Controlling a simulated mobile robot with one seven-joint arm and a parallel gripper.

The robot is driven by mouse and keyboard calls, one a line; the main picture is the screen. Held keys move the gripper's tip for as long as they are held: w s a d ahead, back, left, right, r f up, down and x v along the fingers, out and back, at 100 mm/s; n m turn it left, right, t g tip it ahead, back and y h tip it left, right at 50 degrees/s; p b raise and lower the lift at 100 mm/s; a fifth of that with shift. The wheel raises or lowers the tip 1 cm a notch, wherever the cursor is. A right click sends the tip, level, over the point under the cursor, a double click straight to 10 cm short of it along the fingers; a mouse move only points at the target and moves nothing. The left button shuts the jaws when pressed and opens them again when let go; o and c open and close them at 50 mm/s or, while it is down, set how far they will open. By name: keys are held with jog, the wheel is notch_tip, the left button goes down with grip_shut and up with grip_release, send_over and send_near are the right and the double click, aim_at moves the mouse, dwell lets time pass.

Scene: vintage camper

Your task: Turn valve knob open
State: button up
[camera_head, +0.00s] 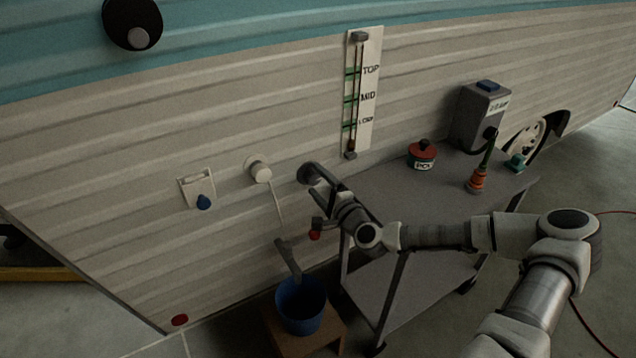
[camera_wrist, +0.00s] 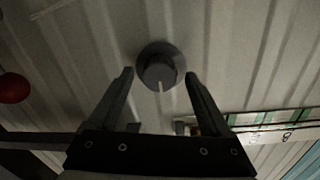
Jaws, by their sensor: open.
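The dark round valve knob (camera_head: 309,174) is on the camper's ribbed side wall. In the wrist view the knob (camera_wrist: 160,66) faces me, with a pale pointer line on its front running toward the picture's bottom. My gripper (camera_wrist: 159,76) is open, with one finger to either side of the knob's near edge; gaps show between the fingertips and the knob. In the head view my gripper (camera_head: 326,190) reaches up to the wall at the knob, and its fingertips are hard to make out there.
A level gauge (camera_head: 372,50) marked TOP and MID is above. A white fitting (camera_head: 257,170) is left of the knob. A red ball (camera_head: 314,235) is below. A blue bucket (camera_head: 301,318) stands on a wooden stool. A grey cart (camera_head: 400,200) stands under my arm, carrying several items.

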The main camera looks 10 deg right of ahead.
jog(key=p+v, duration=0.2)
jog(key=v, duration=1.5)
jog(key=shift+s+p, duration=0.25)
jog(key=shift+p, duration=0.05)
